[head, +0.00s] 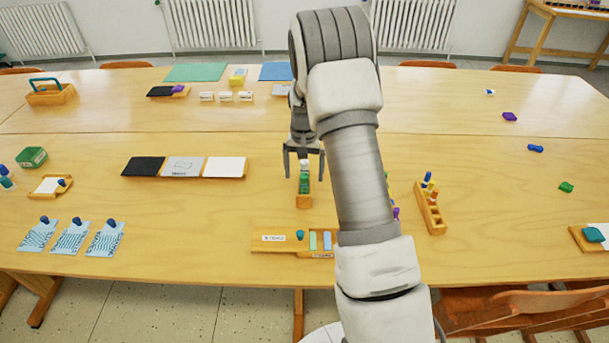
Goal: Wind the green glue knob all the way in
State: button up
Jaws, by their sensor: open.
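A small upright green item with a white top (305,183), which looks like the glue stick, stands at a small wooden block (304,202) near the middle of the table. I cannot make out its knob at this size. My gripper (304,172) points down at it with its fingers apart, one to the left and one to the right of the white top. The fingers appear clear of it, though I cannot tell the exact depth. Nothing is visibly held.
A wooden tray (272,249) lies in front, partly behind my arm. A wooden rack with coloured pieces (431,212) stands to the right. A row of black, grey and white panels (186,168) lies to the left. The table right of the rack has free room.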

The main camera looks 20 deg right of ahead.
jog(key=m+p, duration=0.1)
jog(key=m, duration=0.5)
jog(key=shift+r, duration=0.1)
jog(key=m+p, duration=0.1)
jog(key=m, duration=0.4)
dwell(0.3)
jog(key=c, duration=1.4)
jog(key=shift+c, duration=0.2)
